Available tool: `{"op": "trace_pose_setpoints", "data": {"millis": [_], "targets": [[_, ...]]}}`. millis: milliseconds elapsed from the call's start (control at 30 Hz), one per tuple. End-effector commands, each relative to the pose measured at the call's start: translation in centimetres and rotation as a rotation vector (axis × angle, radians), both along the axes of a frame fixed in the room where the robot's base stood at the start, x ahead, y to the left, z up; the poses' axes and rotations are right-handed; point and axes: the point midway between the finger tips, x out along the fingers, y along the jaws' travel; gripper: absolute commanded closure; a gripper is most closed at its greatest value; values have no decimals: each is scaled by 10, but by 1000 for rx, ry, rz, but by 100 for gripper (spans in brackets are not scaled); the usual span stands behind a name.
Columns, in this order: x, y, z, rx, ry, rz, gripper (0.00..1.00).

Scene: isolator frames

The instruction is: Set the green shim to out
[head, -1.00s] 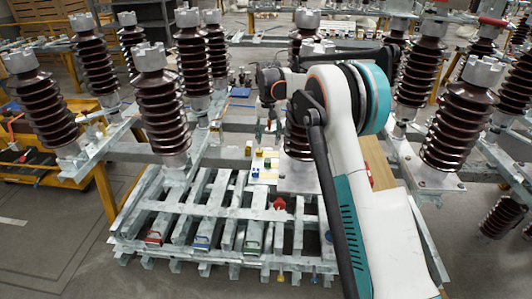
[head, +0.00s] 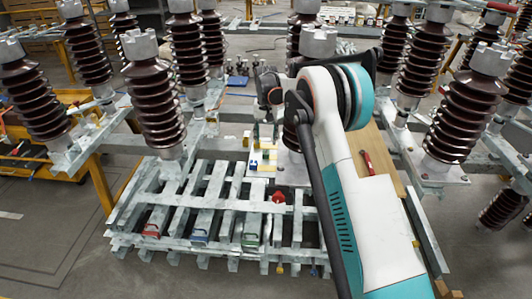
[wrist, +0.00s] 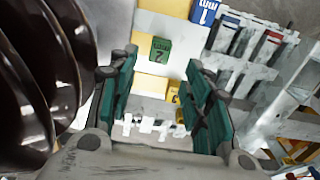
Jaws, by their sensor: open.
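The green shim shows in the wrist view as a small green tag (wrist: 160,49) marked "2 mm", standing against a pale yellow block (wrist: 152,82). My gripper (wrist: 161,62) is open, with its teal fingers on either side of the tag's line of view and nothing clearly held between them. Whether the fingertips are level with the tag is hard to tell. A blue tag (wrist: 204,11) marked "1 mm" is just above and right of it. In the head view my gripper is small and partly hidden beside my arm, over the yellow and blue blocks (head: 255,164).
Tall brown insulators (head: 160,100) stand left and right; one fills the wrist view's left edge (wrist: 35,80). A red-handled tool (head: 366,162) lies on a wooden board.

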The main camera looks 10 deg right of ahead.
Motion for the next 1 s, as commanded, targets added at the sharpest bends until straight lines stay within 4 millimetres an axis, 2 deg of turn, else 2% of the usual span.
{"op": "trace_pose_setpoints", "data": {"millis": [33,200,400,567,833,867,1000], "targets": [[0,0,-13,0,0,0,55],[0,0,-44,0,0,0,55],[0,0,-68,0,0,0,55],[0,0,-75,0,0,0,55],[0,0,-76,0,0,0,55],[0,0,-76,0,0,0,60],[0,0,-76,0,0,0,91]]}}
